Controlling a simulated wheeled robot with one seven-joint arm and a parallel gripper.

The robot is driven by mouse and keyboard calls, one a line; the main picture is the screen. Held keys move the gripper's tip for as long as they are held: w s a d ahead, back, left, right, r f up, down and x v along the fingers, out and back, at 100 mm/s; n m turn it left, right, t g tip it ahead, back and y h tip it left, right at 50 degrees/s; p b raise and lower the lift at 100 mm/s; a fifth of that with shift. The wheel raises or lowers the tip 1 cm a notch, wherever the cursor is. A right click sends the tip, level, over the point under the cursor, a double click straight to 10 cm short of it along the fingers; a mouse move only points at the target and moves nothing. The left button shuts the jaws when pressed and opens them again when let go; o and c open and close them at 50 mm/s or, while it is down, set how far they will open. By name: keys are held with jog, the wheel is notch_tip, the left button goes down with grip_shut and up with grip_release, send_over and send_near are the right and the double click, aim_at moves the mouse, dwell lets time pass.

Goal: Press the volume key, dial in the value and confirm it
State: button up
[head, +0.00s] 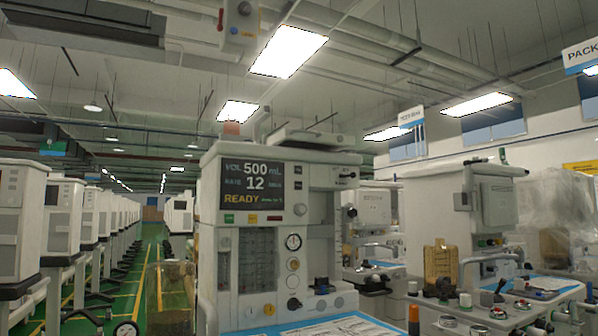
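The nearest anaesthesia cart (211,262) stands upright in the middle of the head view. Its dark screen (253,187) is lit and reads VOL 500 mL, a second line with 12, and READY in yellow. A round light knob (300,209) sits at the panel's lower right. My gripper is not in view, and nothing covers the screen or the keys.
A round gauge (293,242) and several small knobs run down the cart's front. A blue-edged work surface (320,328) juts out below. More carts (478,200) stand close at right, and a row of carts lines the left. A green aisle (150,265) lies between.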

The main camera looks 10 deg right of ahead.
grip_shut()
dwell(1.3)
